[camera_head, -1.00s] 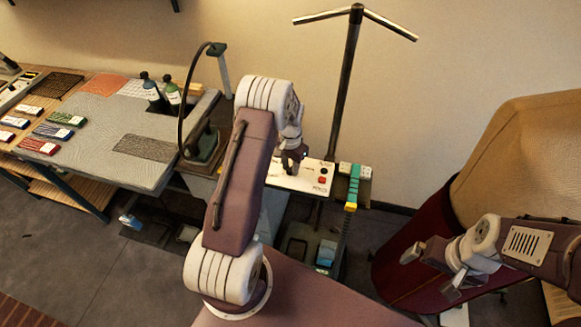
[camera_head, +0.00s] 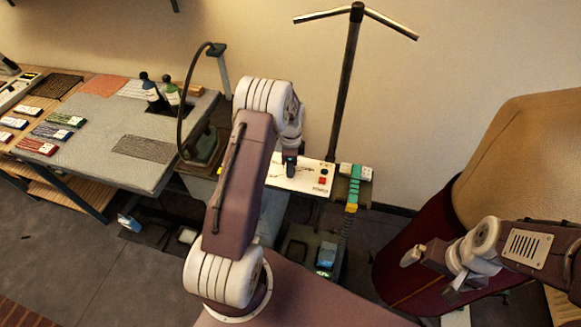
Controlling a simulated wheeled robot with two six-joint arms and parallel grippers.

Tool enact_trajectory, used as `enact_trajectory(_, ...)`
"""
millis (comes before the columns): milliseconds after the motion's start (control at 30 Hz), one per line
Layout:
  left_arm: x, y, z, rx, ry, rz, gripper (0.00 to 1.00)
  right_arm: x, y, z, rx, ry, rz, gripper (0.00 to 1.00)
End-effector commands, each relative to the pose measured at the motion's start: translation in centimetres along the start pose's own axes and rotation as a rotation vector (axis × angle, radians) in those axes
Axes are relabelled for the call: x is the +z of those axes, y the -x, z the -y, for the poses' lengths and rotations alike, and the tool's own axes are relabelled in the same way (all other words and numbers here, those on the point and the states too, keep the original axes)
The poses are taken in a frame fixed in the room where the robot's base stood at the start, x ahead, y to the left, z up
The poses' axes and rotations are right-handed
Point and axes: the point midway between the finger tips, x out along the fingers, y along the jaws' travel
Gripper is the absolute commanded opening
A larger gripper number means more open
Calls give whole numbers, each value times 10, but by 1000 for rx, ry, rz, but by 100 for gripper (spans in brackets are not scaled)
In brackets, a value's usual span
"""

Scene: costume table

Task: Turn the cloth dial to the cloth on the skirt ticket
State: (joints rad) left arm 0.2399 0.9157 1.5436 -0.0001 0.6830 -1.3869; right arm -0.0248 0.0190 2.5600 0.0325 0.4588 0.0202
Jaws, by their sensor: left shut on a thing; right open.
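My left gripper (camera_head: 291,166) points down onto the white control panel (camera_head: 312,184) at the middle back. It is shut on what appears to be the cloth dial; the fingers and wrist hide the dial, so its pointer cannot be read. The panel shows a red button and dark markings to the right of the fingers. My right gripper (camera_head: 420,256) is open and empty, in front of the dark red skirt (camera_head: 405,275) on the large form at the right. I cannot make out a skirt ticket.
A grey-topped table (camera_head: 105,125) at the left holds several cloth swatches, small coloured boxes and two dark bottles (camera_head: 152,90). A dark stand (camera_head: 346,85) with a crossbar rises behind the panel. A green-and-yellow strip (camera_head: 353,188) stands right of the panel.

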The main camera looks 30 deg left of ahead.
Motion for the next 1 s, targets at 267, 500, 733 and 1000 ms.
enact_trajectory(267, 0, 3, 4, -14, -227, -1, 0, 0, -1, 0, 0, 0, 0, 99)
enact_trajectory(500, 0, 3, 4, -14, -367, 0, 0, 0, -2, 0, 0, 0, 0, 99)
enact_trajectory(733, 0, 4, 4, -14, -441, 1, 0, 0, -2, 0, 0, 0, 0, 99)
enact_trajectory(1000, 0, 4, 4, -14, -466, 1, 0, 0, -2, 0, 0, 0, 0, 99)
